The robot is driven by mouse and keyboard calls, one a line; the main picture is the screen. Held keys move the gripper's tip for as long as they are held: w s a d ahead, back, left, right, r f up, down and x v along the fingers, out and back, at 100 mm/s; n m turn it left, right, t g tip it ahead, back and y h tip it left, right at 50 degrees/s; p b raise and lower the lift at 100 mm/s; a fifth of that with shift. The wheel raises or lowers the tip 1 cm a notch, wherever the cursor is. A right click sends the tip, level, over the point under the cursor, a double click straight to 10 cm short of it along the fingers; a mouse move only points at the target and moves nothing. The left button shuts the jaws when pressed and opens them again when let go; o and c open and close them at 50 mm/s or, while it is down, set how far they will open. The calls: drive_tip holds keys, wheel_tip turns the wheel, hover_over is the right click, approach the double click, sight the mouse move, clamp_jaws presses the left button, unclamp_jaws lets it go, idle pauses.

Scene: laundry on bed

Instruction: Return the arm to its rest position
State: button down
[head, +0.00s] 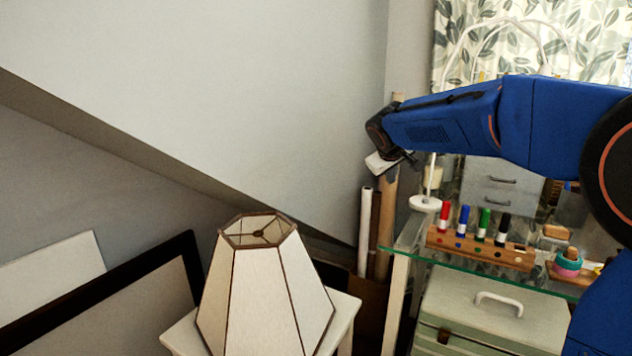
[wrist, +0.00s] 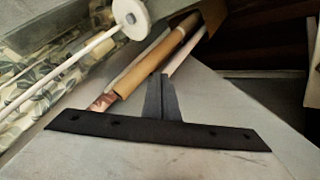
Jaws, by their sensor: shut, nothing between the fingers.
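My blue arm (head: 540,120) reaches in from the right edge of the head view, roughly level, with its end pointing left. My gripper (head: 392,174) is at its far end, small and partly hidden by the wrist, in front of the upright rolls by the wall. In the wrist view my gripper (wrist: 160,80) shows as two dark fingers together above a black bar. The fingers are shut with nothing between them.
A glass shelf (head: 480,270) below the arm holds a wooden marker rack (head: 480,247) with several markers. Cardboard rolls (head: 386,215) stand left of it. A lampshade (head: 268,290) rests on a white stool (head: 345,318). A green case (head: 490,315) sits under the glass.

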drive_tip(key=s+d+f+m+g, duration=0.1)
drive_tip(key=s+d, duration=0.1)
drive_tip(key=s, duration=0.5)
drive_tip(key=s+d+f+m, duration=0.1)
drive_tip(key=s+d, duration=0.2)
drive_tip(key=s, duration=0.3)
drive_tip(key=s+f+m+g+y, duration=0.1)
drive_tip(key=s+f, duration=0.4)
drive_tip(key=s, duration=0.7)
drive_tip(key=s+d+f+m+g+y, duration=0.1)
drive_tip(key=s+f, duration=0.4)
drive_tip(key=s, duration=0.6)
drive_tip(key=s+f+m, duration=0.1)
drive_tip(key=s+f, duration=0.4)
drive_tip(key=s, duration=0.7)
drive_tip(key=shift+s+d+f+g+y, duration=0.25)
drive_tip(key=shift+s+d+g+y, duration=0.05)
drive_tip(key=shift+d+g+y, duration=0.1)
